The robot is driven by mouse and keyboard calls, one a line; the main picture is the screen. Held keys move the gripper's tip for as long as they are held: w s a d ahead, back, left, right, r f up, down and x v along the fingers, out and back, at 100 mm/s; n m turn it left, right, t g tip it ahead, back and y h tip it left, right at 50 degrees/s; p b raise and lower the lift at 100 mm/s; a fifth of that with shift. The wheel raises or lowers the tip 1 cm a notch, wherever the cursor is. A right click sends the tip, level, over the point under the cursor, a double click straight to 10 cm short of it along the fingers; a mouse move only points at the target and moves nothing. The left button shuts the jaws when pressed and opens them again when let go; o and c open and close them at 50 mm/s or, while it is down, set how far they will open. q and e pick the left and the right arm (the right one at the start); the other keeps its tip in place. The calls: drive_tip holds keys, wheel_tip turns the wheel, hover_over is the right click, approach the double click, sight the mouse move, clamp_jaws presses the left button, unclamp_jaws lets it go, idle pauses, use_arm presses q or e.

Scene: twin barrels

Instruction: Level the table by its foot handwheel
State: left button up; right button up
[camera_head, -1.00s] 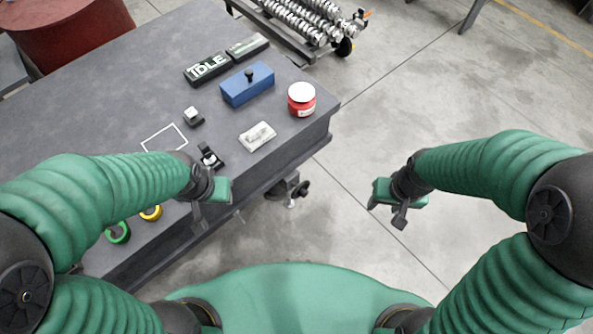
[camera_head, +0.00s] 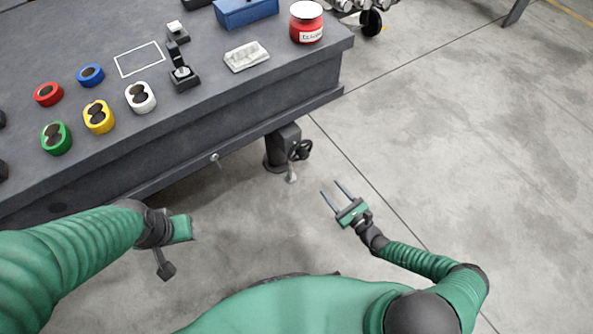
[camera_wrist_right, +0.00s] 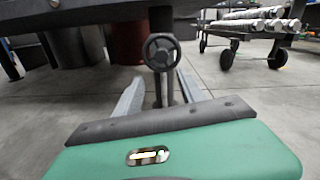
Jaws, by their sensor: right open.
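The dark grey table (camera_head: 270,90) fills the upper left of the head view. Its foot (camera_head: 278,152) stands below the near right corner and carries a small dark handwheel (camera_head: 300,150) on its right side. In the right wrist view the round, spoked handwheel (camera_wrist_right: 161,52) faces me just beyond the fingertips. My right gripper (camera_head: 331,188) is open and empty, low over the floor, its fingers pointing at the foot. In the wrist view the fingers (camera_wrist_right: 160,82) lie either side of the foot's post, below the wheel. My left gripper (camera_head: 165,265) hangs before the table; its jaws are unclear.
On the table are several coloured rings, a black stand (camera_head: 182,76), a white block (camera_head: 246,56), a red jar (camera_head: 307,22) and a blue box (camera_head: 246,10). A wheeled rack (camera_wrist_right: 250,32) stands behind. The floor (camera_head: 450,150) to the right is clear.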

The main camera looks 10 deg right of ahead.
sight(306, 157)
drive_tip(key=shift+h, duration=0.3)
drive_tip(key=b+x, duration=0.7)
drive_tip(key=x, duration=0.9)
drive_tip(key=shift+w+f, duration=0.15)
drive_tip(key=shift+w+a, duration=0.1)
drive_tip(key=shift+w, duration=0.3)
clamp_jaws()
drive_tip(key=shift+r+m, duration=0.25)
drive_tip(key=shift+m, duration=0.25)
